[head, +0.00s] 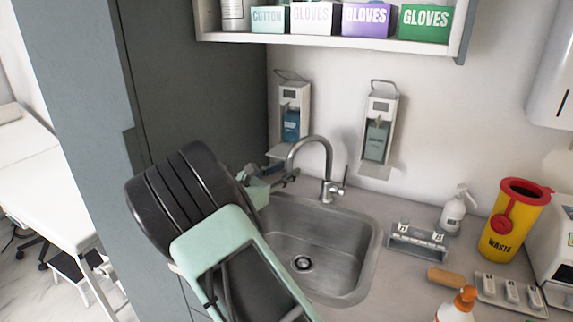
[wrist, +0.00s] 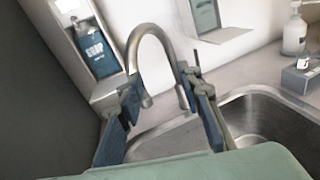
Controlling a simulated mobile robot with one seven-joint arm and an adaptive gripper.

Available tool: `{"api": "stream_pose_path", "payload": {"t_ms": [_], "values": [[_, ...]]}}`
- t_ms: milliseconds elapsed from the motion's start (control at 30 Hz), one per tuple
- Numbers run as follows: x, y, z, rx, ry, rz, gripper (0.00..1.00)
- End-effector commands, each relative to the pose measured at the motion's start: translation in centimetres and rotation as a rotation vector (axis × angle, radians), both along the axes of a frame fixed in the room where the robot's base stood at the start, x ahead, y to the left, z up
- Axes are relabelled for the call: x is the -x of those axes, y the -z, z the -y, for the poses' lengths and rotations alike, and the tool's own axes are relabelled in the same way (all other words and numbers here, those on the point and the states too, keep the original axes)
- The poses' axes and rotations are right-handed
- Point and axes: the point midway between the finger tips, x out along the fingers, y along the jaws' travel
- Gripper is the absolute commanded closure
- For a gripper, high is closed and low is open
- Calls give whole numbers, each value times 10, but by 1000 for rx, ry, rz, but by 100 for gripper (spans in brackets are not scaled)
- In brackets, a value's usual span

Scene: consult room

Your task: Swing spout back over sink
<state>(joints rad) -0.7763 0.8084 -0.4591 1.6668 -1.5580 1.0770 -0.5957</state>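The grey curved spout (head: 313,139) rises from the faucet base behind the sink (head: 347,291) and arches to the left. Its tip hangs near the sink's back left corner. In the wrist view the spout (wrist: 150,34) stands upright as an arch, with its downturned end between my blue fingers. My gripper (head: 284,179) reaches in from the left, close to the spout end. In the wrist view my gripper (wrist: 168,98) is open, one finger on each side of the spout end. The left finger looks close to it; I cannot tell whether it touches.
Two wall dispensers hang behind the sink, a blue one (head: 291,126) and a grey-green one (head: 377,140). A tall dark cabinet (head: 200,90) is close on the left. A small rack (head: 417,243), pump bottle (head: 454,212) and yellow waste bin (head: 512,225) stand right of the sink.

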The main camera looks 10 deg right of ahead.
Motion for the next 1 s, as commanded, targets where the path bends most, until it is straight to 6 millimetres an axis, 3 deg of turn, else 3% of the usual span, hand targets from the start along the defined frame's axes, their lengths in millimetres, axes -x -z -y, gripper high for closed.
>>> {"api": "stream_pose_path", "payload": {"t_ms": [100, 267, 767, 1000], "values": [[-11, 21, -28, 63, -65, -1, 67], [-18, 28, -39, 89, -96, 2, 67], [-79, 27, 17, 89, -93, 0, 67], [-96, 28, 30, 88, -96, 0, 67]]}}
